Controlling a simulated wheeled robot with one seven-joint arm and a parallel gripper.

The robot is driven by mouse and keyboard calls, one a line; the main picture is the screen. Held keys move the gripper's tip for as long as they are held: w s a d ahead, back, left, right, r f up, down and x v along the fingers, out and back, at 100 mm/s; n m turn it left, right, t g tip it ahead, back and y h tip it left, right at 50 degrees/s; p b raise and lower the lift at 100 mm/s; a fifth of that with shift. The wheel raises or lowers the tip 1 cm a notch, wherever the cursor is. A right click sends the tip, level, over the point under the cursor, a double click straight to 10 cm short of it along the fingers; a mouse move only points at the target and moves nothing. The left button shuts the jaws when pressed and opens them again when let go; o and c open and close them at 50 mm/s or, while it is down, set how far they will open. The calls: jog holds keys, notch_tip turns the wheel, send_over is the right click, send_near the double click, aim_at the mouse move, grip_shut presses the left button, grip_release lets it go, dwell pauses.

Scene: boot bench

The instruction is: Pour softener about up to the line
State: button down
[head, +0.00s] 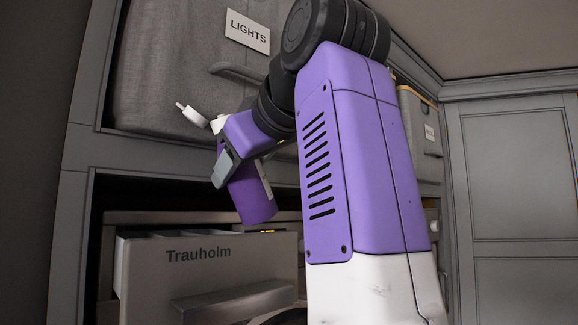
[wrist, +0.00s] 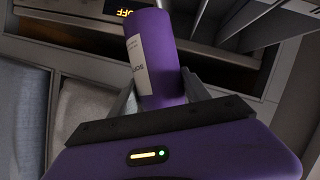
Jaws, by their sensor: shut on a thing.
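A purple bottle (head: 252,196) with a white label shows in the head view, tilted, above the pulled-out drawer (head: 122,262) marked Trauholm. My gripper (head: 222,167) is shut on the bottle. In the wrist view the bottle (wrist: 165,50) lies between my two grey fingers (wrist: 160,96), with part of its label lettering showing. The drawer's dividers (wrist: 262,22) appear at the upper right there, to the side of the bottle. I see no liquid stream. The fill line and the drawer's inside level are hidden.
A display (wrist: 136,13) reading OFF, upside down, is beyond the bottle. A grey fabric bin (head: 180,70) labelled LIGHTS sits on the shelf above the drawer. Another bin (head: 418,120) stands right of my arm. Cabinet doors (head: 515,190) line the right side.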

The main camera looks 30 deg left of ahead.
jog(key=shift+w+f+n+t, duration=0.15)
jog(key=shift+n+t, duration=0.25)
jog(key=shift+n, duration=0.2)
jog(key=shift+w+d+f+n+t+b, duration=0.25)
jog(key=shift+f+n+t+b, duration=0.35)
jog(key=shift+n+b, duration=0.35)
jog(key=shift+w+n+t, duration=0.15)
jog(key=shift+n+t, duration=0.25)
jog(key=shift+n, duration=0.25)
jog(key=shift+f, duration=0.1)
jog(key=shift+w+f+n+b, duration=0.2)
jog(key=shift+f+n+b, duration=0.1)
jog(key=shift+b, duration=0.1)
jog(key=shift+w+d+f+n+t, duration=0.15)
jog(key=shift+f+n+t, duration=0.15)
jog(key=shift+n, duration=0.2)
jog(key=shift+r, duration=0.15)
dwell(1.0)
